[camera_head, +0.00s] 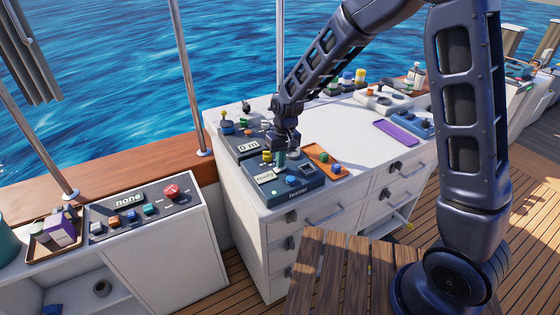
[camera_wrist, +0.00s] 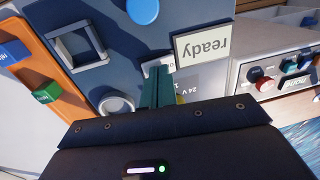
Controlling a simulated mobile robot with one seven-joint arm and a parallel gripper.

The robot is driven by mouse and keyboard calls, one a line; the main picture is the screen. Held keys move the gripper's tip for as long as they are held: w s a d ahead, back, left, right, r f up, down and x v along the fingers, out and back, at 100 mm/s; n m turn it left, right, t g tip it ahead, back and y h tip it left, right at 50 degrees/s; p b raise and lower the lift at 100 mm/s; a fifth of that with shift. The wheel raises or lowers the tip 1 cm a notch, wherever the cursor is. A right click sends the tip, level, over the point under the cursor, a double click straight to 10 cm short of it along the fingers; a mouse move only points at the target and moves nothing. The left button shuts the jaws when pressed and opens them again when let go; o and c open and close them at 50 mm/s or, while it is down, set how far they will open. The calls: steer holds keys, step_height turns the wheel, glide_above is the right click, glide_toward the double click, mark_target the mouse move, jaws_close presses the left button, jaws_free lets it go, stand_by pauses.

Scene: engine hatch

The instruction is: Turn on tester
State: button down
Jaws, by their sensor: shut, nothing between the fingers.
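The tester (camera_head: 310,190) is a dark blue-grey box on the near end of the white counter. Its small screen (camera_head: 265,177) reads "ready"; it also shows upside down in the wrist view (camera_wrist: 203,42). A blue round knob (camera_head: 291,181) sits on the tester's front part and shows in the wrist view (camera_wrist: 143,10). My gripper (camera_head: 281,162) is over the tester's back part, pointing down, its teal fingers shut and empty. In the wrist view the fingertips (camera_wrist: 157,75) are at a small pale plate beside the screen. Whether they touch it I cannot tell.
An orange tray (camera_head: 324,158) with small blocks lies right beside the tester. A meter reading "0 m" (camera_head: 248,147) stands behind it. A console reading "none" (camera_head: 128,198) with a red button is at left. A purple tray (camera_head: 394,132) lies farther right, with bare counter between.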

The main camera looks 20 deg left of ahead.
mark_target(275, 170)
step_height(275, 170, up, 14)
steer(key=s+a, duration=0.1)
steer(key=shift+s+a, duration=0.25)
steer(key=shift+a, duration=0.05)
steer(key=shift+f, duration=0.1)
stand_by(0.3)
steer(key=w+d+r+m+t, duration=0.1)
steer(key=w+d+r, duration=0.15)
steer(key=d, duration=0.65)
steer(key=w+d+r+m+t, duration=0.15)
steer(key=d+r, duration=0.25)
steer(key=d, duration=0.5)
steer(key=w+d+r+m, duration=0.2)
steer(key=d+r, duration=0.2)
steer(key=d, duration=0.5)
steer(key=s+d+m+t, duration=0.1)
steer(key=s+d, duration=0.3)
steer(key=d, duration=0.3)
steer(key=s+d+m+t, duration=0.1)
steer(key=s+d, duration=0.3)
steer(key=d, duration=0.4)
steer(key=s+d+r+m+t, duration=0.1)
steer(key=s+d+m, duration=0.1)
steer(key=s+d, duration=0.2)
steer(key=d, duration=0.3)
steer(key=shift+d+h, duration=0.35)
steer(key=shift+h, duration=0.05)
steer(key=c, duration=2.1)
jaws_free()
steer(key=shift+m, duration=0.25)
